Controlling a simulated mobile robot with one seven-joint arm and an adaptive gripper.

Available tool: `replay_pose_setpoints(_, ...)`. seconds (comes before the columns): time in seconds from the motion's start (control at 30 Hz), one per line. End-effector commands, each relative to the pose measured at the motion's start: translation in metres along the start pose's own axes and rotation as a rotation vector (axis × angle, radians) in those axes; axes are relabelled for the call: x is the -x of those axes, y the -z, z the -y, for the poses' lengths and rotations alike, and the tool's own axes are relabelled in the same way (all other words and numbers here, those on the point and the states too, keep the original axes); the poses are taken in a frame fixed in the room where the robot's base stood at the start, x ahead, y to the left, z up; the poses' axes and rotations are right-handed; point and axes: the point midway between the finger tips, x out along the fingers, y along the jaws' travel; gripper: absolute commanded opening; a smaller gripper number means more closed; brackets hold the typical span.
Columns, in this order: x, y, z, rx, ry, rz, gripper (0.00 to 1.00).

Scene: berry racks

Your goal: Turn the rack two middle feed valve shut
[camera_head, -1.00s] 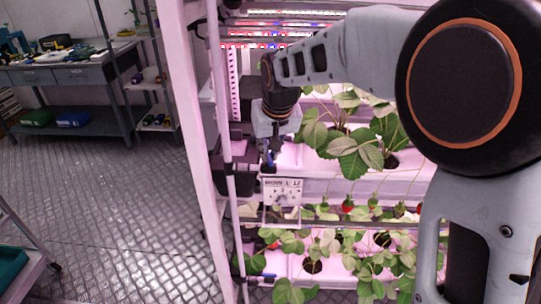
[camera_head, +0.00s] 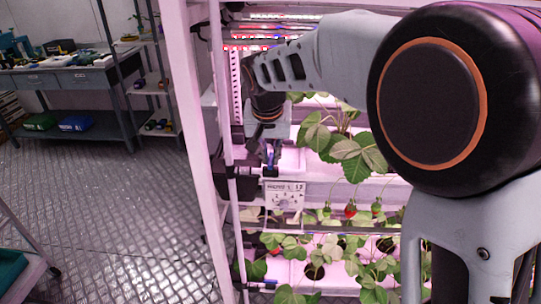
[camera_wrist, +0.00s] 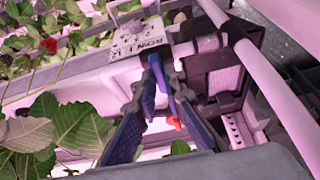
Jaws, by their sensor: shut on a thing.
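My gripper (camera_head: 270,160) is at the left end of the rack's middle shelf, just above a white label plate (camera_head: 284,194). In the wrist view its fingers (camera_wrist: 160,80) converge at the white pipe beside this plate (camera_wrist: 138,40). They are shut on the feed valve's handle, which is mostly hidden between the fingertips. A small red part (camera_wrist: 174,122) shows between the fingers, nearer my palm. The handle's exact angle cannot be told.
Leafy strawberry plants (camera_head: 350,150) fill the shelf right of my gripper. A white upright post (camera_head: 205,150) stands left of it, and a dark bracket (camera_wrist: 210,75) is close beside the fingers. Open floor (camera_head: 110,210) lies left of the rack.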

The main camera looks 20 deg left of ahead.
Motion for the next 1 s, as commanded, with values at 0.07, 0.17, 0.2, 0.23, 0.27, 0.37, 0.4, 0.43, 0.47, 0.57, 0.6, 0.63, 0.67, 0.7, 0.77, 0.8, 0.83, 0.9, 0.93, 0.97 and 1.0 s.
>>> replay_pose_setpoints(0.07, 0.001, 0.0, 0.0, -0.002, 0.001, -0.001, 0.0)
replay_pose_setpoints(0.17, 0.0, 0.0, 0.0, -0.002, 0.001, -0.001, 0.17)
replay_pose_setpoints(0.2, 0.0, 0.0, 0.0, -0.002, 0.001, -0.001, 0.21)
replay_pose_setpoints(0.23, 0.0, 0.0, 0.0, -0.002, 0.001, 0.0, 0.24)
replay_pose_setpoints(0.27, 0.0, 0.0, 0.0, -0.002, 0.001, 0.0, 0.28)
replay_pose_setpoints(0.37, 0.0, 0.0, 0.0, -0.001, 0.001, 0.0, 0.28)
replay_pose_setpoints(0.4, 0.0, 0.0, 0.0, -0.001, 0.001, 0.0, 0.28)
replay_pose_setpoints(0.43, 0.0, 0.0, 0.0, -0.001, 0.001, 0.0, 0.28)
replay_pose_setpoints(0.47, 0.0, 0.0, 0.0, 0.0, 0.001, 0.0, 0.28)
replay_pose_setpoints(0.57, 0.002, 0.0, 0.0, 0.0, 0.001, -0.001, 0.28)
replay_pose_setpoints(0.6, 0.004, 0.0, 0.0, 0.0, 0.001, -0.001, 0.28)
replay_pose_setpoints(0.63, 0.006, 0.001, 0.0, 0.0, 0.002, -0.002, 0.28)
replay_pose_setpoints(0.67, 0.01, 0.001, 0.0, 0.0, 0.002, -0.003, 0.28)
replay_pose_setpoints(0.7, 0.015, 0.001, 0.001, 0.0, 0.003, -0.004, 0.28)
replay_pose_setpoints(0.77, 0.026, 0.001, 0.001, 0.0, 0.003, -0.005, 0.28)
replay_pose_setpoints(0.8, 0.035, 0.002, 0.001, 0.0, 0.003, -0.005, 0.28)
replay_pose_setpoints(0.83, 0.041, 0.002, 0.001, 0.0, 0.003, -0.005, 0.28)
replay_pose_setpoints(0.9, 0.057, 0.001, 0.001, 0.0, 0.003, -0.005, 0.28)
replay_pose_setpoints(0.93, 0.064, 0.001, 0.001, 0.0, 0.003, -0.006, 0.28)
replay_pose_setpoints(0.97, 0.07, 0.001, 0.001, 0.0, 0.003, -0.005, 0.28)
replay_pose_setpoints(1.0, 0.078, 0.001, 0.001, 0.0, 0.003, -0.005, 0.28)
